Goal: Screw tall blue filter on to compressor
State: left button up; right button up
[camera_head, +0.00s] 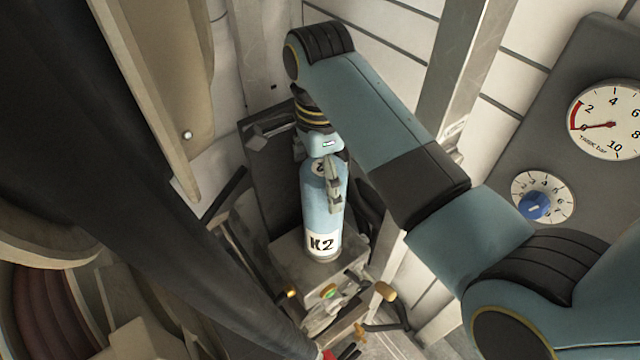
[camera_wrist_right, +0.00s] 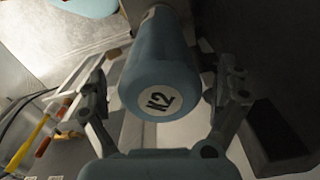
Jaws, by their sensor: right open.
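The tall blue filter (camera_head: 321,205) stands upright on a grey block (camera_head: 290,262), which seems to be part of the compressor. It has a white K2 label on its side and a round one on its top. In the right wrist view the filter (camera_wrist_right: 162,65) shows between my fingers. My right gripper (camera_head: 333,180) is over the filter's top end from above, with one finger along its side. In the right wrist view the gripper (camera_wrist_right: 163,88) is open, its fingers apart on either side. The joint under the filter is hidden. My left gripper is not in view.
A panel with a pressure gauge (camera_head: 607,120) and a blue knob (camera_head: 535,205) is at the right. A metal post (camera_head: 465,80) stands behind my arm. Fittings with brass-coloured ends (camera_head: 385,291) lie below the block. Reels fill the left side.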

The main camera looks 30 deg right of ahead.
jog(key=shift+f, duration=1.95)
jog(key=c, duration=1.5)
jog(key=m, duration=0.4)
jog(key=shift+w, duration=0.15)
jog(key=shift+m, duration=0.6)
jog(key=m, duration=0.5)
jog(key=shift+w+d+f, duration=0.1)
jog(key=shift+w+d, duration=0.05)
jog(key=shift+d, duration=0.05)
